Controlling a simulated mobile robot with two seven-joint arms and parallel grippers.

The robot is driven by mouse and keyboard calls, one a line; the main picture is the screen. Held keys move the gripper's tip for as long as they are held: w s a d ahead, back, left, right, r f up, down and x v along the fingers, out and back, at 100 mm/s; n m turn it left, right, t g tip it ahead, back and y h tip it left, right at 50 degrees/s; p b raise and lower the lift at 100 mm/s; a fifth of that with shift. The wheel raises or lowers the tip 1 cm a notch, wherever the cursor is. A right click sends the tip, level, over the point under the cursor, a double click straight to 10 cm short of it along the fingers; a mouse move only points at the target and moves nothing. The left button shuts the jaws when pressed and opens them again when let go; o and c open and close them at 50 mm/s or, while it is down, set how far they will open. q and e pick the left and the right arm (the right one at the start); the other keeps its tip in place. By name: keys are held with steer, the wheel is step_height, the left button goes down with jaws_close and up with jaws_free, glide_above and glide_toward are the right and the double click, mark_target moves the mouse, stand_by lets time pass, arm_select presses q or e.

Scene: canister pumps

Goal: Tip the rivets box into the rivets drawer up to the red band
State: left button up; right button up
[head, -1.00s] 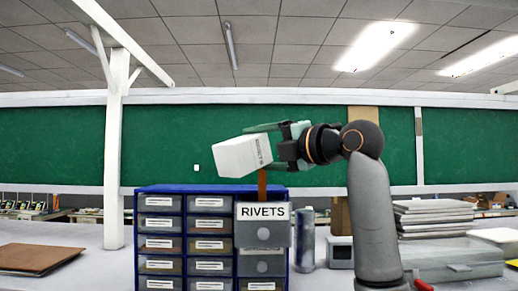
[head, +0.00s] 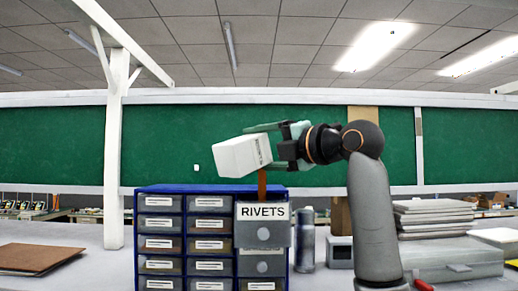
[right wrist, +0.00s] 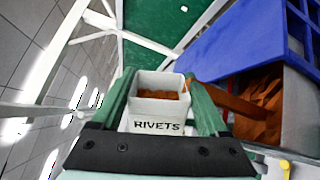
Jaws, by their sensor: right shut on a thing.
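My right gripper (head: 270,146) is shut on the white rivets box (head: 238,157) and holds it tilted above the rivets drawer (head: 263,234). A brown stream of rivets (head: 262,184) falls from the box into the drawer, which is pulled out and labelled RIVETS. In the right wrist view the box (right wrist: 157,108) sits between the green fingers with brown rivets still inside. The stream (right wrist: 228,102) runs right to the drawer (right wrist: 300,108), where a brown heap (right wrist: 262,100) lies. I cannot make out the red band. My left gripper is not in view.
The drawer belongs to a blue cabinet (head: 170,189) with several other labelled drawers. A grey cylinder (head: 306,240) and a small grey device (head: 340,252) stand right of it. Stacked white items (head: 433,215) and a grey case (head: 455,258) lie farther right. A brown folder (head: 40,258) lies left.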

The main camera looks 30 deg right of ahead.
steer(key=shift+r, duration=0.1)
steer(key=shift+d+m, duration=0.2)
steer(key=shift+m, duration=0.5)
stand_by(1.6)
steer(key=shift+w+d+r+m, duration=0.1)
steer(key=shift+d+m, duration=0.05)
steer(key=shift+m, duration=0.55)
